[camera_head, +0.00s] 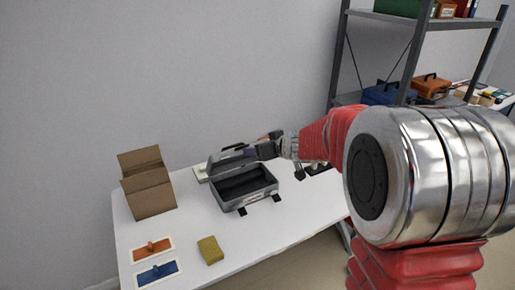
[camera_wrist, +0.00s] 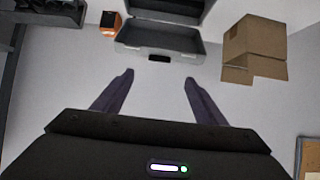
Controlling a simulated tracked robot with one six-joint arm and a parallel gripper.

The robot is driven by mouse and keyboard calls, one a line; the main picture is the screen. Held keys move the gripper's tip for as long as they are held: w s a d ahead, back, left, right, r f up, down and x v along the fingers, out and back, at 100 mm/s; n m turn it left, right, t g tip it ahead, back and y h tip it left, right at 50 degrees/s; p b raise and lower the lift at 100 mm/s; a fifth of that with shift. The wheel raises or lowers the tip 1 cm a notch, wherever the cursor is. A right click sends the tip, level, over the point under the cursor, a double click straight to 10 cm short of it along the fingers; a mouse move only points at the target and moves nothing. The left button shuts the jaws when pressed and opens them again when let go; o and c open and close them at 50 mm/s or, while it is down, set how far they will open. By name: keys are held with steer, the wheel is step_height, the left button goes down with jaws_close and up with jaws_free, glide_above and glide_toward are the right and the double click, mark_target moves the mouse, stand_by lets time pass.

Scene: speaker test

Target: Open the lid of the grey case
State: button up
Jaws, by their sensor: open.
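The grey case (camera_head: 262,192) stands on the white table in the head view. Its lid (camera_head: 222,159) is raised at the back, and the dark inside shows. In the wrist view the case (camera_wrist: 130,47) is at the top, with its raised lid (camera_wrist: 165,8) cut by the frame edge and a dark latch at its rim. My gripper (camera_head: 252,153) is above the case near the raised lid in the head view; its fingertips are hard to make out there. In the wrist view my gripper (camera_wrist: 158,77) has its fingers wide apart with nothing between them.
An open cardboard box (camera_head: 150,192) stands left of the case. A yellow sponge (camera_head: 210,250) and orange (camera_head: 152,250) and blue (camera_head: 156,272) pieces on pale cards lie at the front left. A metal shelf (camera_head: 420,22) stands at the back right. The table front is mostly clear.

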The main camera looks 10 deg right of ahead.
steer(key=shift+v, duration=2.35)
steer(key=shift+f, duration=0.1)
